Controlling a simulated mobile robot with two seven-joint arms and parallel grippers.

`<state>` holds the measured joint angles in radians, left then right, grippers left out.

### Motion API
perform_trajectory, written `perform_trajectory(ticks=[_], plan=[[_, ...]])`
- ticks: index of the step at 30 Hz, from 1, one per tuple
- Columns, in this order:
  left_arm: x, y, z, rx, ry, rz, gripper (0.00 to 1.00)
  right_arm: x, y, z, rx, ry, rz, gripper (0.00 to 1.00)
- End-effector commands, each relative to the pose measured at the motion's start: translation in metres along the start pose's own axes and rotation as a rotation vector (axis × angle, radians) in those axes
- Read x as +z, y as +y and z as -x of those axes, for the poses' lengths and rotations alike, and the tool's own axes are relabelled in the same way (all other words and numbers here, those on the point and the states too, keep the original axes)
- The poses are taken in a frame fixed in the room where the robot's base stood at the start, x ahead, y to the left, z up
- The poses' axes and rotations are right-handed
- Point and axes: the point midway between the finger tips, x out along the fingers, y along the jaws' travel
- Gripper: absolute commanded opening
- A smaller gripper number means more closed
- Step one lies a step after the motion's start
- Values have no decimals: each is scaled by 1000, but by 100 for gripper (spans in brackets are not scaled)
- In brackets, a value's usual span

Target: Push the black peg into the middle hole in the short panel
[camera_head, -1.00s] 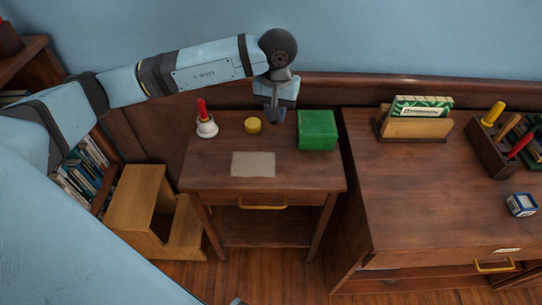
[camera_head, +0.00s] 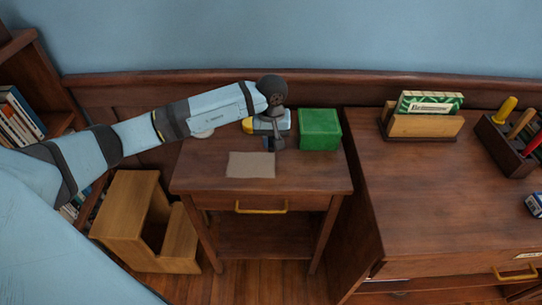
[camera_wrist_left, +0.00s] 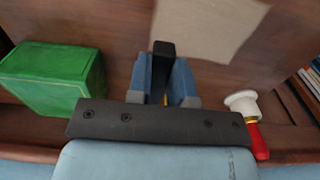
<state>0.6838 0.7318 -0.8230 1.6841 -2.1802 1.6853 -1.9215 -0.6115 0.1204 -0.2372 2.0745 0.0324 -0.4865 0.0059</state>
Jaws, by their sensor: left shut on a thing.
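My left gripper (camera_head: 278,141) is over the back of the small wooden table (camera_head: 215,178), left of the green box. In the left wrist view, the gripper (camera_wrist_left: 166,85) is shut on the black peg (camera_wrist_left: 163,48), whose dark end sticks out between the blue-grey fingers. In the head view the peg is too small and dark to separate clearly from the gripper. I see no short panel with holes in either view. My right gripper is not in view.
The green box (camera_head: 319,129) stands close right of the gripper. A beige sheet (camera_head: 251,165) lies in front. A desk (camera_head: 440,195) stands right, a wooden step stool (camera_head: 128,215) left.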

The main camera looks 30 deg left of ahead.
Motion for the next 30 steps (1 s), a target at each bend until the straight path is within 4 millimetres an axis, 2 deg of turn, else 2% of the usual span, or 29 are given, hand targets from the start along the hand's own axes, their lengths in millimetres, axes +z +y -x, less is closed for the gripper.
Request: perform_trajectory(ticks=[3,10,16,28,29,30], plan=[[0,0,-18,0,-1,2,0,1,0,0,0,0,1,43],[0,0,-35,-1,-1,0,0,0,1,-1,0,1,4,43],[1,0,-65,0,-2,0,0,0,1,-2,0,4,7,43],[0,0,-73,0,1,-1,0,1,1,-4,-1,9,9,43],[0,0,-72,0,1,-1,22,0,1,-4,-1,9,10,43],[0,0,-71,0,1,-1,31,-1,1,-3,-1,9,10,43]])
